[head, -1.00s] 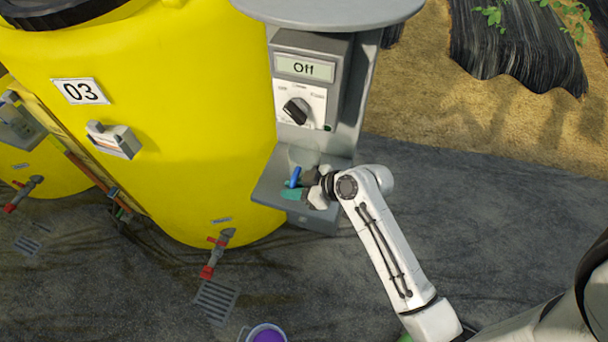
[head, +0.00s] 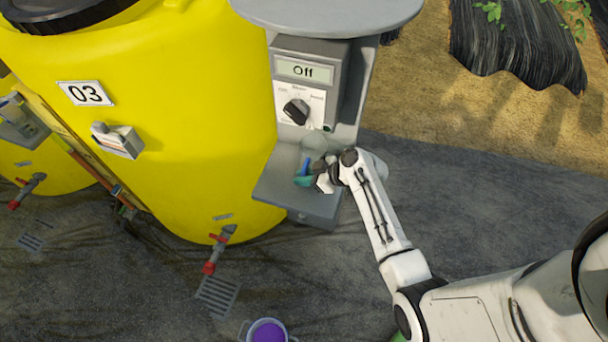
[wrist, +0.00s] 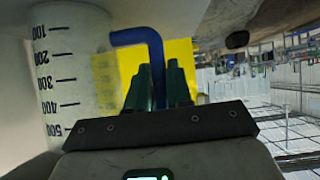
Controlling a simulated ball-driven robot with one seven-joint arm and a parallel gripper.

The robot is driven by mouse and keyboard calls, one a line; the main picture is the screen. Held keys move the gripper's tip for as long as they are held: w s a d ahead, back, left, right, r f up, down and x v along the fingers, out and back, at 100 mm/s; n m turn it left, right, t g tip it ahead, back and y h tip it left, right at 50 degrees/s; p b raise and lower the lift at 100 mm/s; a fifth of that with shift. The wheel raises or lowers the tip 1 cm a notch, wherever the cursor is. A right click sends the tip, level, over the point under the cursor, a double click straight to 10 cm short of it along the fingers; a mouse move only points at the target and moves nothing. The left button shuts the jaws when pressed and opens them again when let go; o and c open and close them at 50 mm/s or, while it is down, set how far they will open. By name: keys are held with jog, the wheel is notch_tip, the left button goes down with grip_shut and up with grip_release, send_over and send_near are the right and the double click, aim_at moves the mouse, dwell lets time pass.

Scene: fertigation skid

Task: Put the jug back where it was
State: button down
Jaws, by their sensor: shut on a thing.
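The jug (wrist: 72,75) is translucent with black volume marks and a blue handle (wrist: 145,42). It fills the left of the wrist view, where its marks appear upside down. My gripper (wrist: 157,88) has its green fingers shut on the blue handle, with the jug body beside them. In the head view, my gripper (head: 303,181) is over the grey shelf (head: 312,207) below the control box. The pale jug (head: 314,143) shows faintly just behind it, close to the shelf's back. I cannot tell whether its base touches the shelf.
The control box (head: 311,68) above the shelf reads "Off" and has a black knob (head: 296,111). A yellow tank (head: 190,90) marked 03 stands close on the left, with a red-handled tap (head: 217,250) low down. A bucket of purple liquid (head: 267,331) stands on the floor.

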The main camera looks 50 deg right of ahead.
jog(key=c, duration=1)
grip_release()
jog(key=b+v, duration=0.1)
jog(key=v, duration=1.1)
jog(key=s+a+f+m+g, duration=0.1)
jog(key=s+a+g, duration=0.15)
jog(key=a, duration=0.25)
jog(key=s+a+f+g, duration=0.2)
jog(key=a+g, duration=0.1)
jog(key=a, duration=0.3)
jog(key=s+a+r+m+g+h, duration=0.1)
jog(key=s, duration=0.1)
jog(key=s+a+r+m+g+h, duration=0.1)
jog(key=s+a, duration=0.1)
jog(key=s, duration=0.1)
jog(key=s+a+r+m+g+h, duration=0.1)
jog(key=s+g, duration=0.1)
jog(key=s, duration=0.1)
jog(key=shift+s+a+r+m+h, duration=0.25)
jog(key=shift+a+r+m+h, duration=0.05)
jog(key=shift+h, duration=0.1)
